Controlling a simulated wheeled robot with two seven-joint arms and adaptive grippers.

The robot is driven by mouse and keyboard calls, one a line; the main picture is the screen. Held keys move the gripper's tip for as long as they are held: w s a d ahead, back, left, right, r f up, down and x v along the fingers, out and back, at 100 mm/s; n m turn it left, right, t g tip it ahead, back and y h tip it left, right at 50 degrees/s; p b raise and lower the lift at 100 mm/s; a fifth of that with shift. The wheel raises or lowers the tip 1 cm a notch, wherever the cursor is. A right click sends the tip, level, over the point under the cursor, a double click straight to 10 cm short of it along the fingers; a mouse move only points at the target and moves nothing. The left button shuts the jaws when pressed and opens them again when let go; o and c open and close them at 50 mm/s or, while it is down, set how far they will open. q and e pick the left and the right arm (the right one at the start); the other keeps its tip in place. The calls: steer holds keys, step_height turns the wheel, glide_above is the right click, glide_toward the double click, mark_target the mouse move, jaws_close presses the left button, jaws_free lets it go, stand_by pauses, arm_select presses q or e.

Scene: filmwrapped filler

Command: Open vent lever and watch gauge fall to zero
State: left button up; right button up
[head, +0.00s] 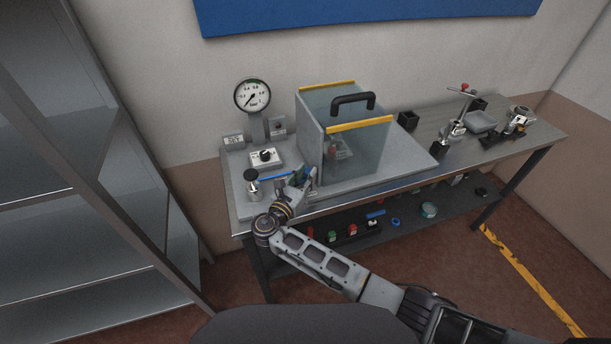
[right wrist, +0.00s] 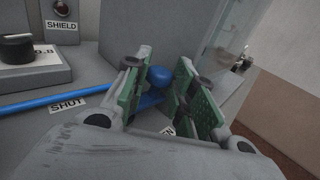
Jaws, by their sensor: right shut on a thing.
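The blue vent lever (head: 273,178) lies across the front left of the bench; its bar (right wrist: 45,101) runs past a SHUT label (right wrist: 68,104) in the right wrist view. Its round blue knob (right wrist: 160,75) is between the green pads of my right gripper (right wrist: 160,68), which is shut on the lever. In the head view the right gripper (head: 304,178) is low over the bench top. A second label near the knob is mostly hidden by the gripper. The round white gauge (head: 252,97) stands behind; its dark needle points down and left, its value too small to read. My left gripper is out of view.
A clear box (head: 340,140) with yellow edges and a black handle stands right of the lever. A knob box (head: 265,158) and a black-topped post (head: 251,179) stand to its left. Metal fittings (head: 453,129) are on the right of the bench (head: 418,148).

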stand_by(0.3)
steer(key=o, duration=0.7)
steer(key=shift+s, duration=0.1)
steer(key=shift+v, duration=5.95)
steer(key=shift+f, duration=0.1)
